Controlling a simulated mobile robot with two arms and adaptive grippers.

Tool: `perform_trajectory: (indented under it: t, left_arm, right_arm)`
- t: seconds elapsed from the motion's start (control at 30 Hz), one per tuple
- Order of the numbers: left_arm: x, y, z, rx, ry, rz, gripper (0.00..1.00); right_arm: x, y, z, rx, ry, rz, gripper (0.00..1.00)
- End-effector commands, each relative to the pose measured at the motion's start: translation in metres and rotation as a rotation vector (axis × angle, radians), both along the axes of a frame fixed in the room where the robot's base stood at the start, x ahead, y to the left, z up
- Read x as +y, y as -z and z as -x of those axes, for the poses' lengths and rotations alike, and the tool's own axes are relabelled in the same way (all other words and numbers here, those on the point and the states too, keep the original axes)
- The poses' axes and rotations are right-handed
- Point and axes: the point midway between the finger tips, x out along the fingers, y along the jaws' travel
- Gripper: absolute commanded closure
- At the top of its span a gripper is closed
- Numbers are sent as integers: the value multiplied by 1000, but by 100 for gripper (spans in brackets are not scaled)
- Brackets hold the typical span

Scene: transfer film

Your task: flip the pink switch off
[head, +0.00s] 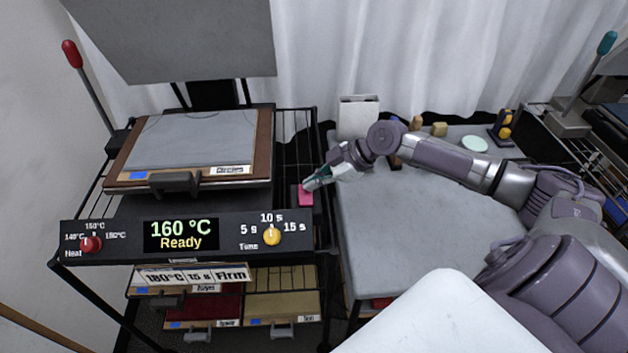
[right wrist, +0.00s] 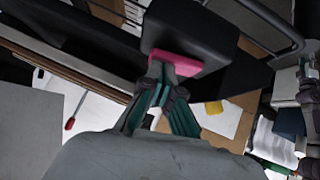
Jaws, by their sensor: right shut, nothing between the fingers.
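The pink switch (head: 306,197) sits on a small dark box at the right end of the heat press, just above the control panel (head: 185,235). It also shows in the right wrist view (right wrist: 176,62) as a pink rocker on a dark block. My right gripper (head: 309,185) is shut and empty, its fingertips at the switch. In the right wrist view the closed fingertips (right wrist: 160,68) are against or very close to the pink part; I cannot tell whether they touch. The panel's display reads 160 °C Ready. My left gripper is not in view.
A red heat knob (head: 91,244) and a yellow time knob (head: 271,236) are on the panel. The press plate (head: 195,140) lies left of the switch. A grey table (head: 425,220) stands to the right, with a white box (head: 357,117) at its back.

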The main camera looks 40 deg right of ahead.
Motion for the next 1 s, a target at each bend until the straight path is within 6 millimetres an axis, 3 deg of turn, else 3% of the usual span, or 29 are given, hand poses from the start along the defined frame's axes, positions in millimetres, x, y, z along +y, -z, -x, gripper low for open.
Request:
perform_trajectory:
  t: [0.3, 1.0]
  left_arm:
    - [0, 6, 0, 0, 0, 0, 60]
    - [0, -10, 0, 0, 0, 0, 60]
  right_arm:
    - [-2, 8, -5, 68, 5, -46, 100]
    - [6, 5, 12, 71, -1, -36, 100]
